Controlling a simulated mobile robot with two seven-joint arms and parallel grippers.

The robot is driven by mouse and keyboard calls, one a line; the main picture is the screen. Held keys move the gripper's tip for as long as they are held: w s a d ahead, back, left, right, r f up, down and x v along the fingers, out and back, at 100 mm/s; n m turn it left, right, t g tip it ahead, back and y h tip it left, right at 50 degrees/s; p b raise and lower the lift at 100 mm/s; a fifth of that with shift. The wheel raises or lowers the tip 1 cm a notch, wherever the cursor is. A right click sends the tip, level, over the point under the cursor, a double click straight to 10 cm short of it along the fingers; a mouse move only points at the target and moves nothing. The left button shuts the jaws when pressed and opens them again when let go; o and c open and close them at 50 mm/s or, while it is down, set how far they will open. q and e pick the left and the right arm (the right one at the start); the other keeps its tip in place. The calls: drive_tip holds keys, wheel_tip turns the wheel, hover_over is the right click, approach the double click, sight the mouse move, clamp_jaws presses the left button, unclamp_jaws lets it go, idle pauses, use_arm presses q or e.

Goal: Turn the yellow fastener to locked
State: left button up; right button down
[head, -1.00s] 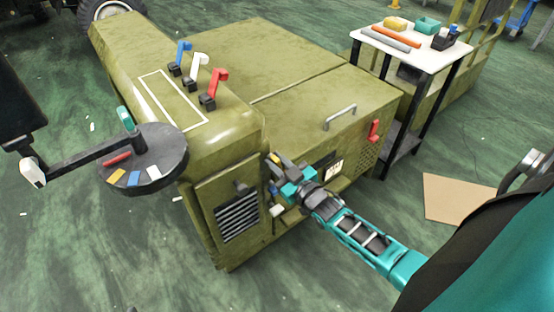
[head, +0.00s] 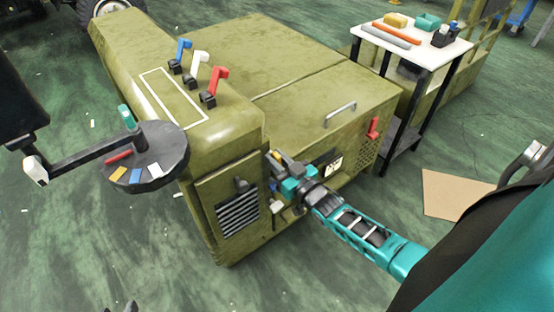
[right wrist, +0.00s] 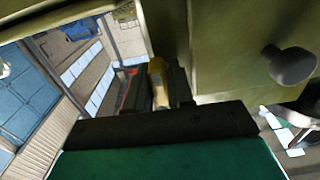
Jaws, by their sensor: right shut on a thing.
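The yellow fastener (right wrist: 158,84) shows in the right wrist view between the two dark fingers, against the edge of an olive panel. My right gripper (right wrist: 156,88) is shut on it. In the head view my right gripper (head: 279,160) is at the front corner of the olive machine (head: 330,105), and its fingers mostly hide the fastener. The fastener's turn angle cannot be read. A blue fastener (head: 273,187) and a white one (head: 276,207) sit below it. Only the dark tips of my left gripper (head: 119,308) show at the bottom edge, apart.
A dark round knob (right wrist: 290,65) sticks out close to the right gripper. A vent grille (head: 238,213) is on the machine's front. A dark disc (head: 147,180) with coloured parts stands at left. A white-topped table (head: 440,55) holds several items at back right.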

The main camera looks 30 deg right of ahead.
use_arm(q)
drive_tip(key=shift+f, duration=0.1)
use_arm(e)
drive_tip(key=c, duration=1.1)
unclamp_jaws()
use_arm(q)
drive_tip(key=shift+s, duration=0.1)
drive_tip(key=shift+s+a+r+p, duration=0.1)
drive_tip(key=shift+r+p, duration=0.65)
drive_tip(key=shift+p, duration=0.4)
use_arm(e)
drive_tip(key=s, duration=0.8)
drive_tip(key=s+d, duration=0.1)
drive_tip(key=s, duration=0.4)
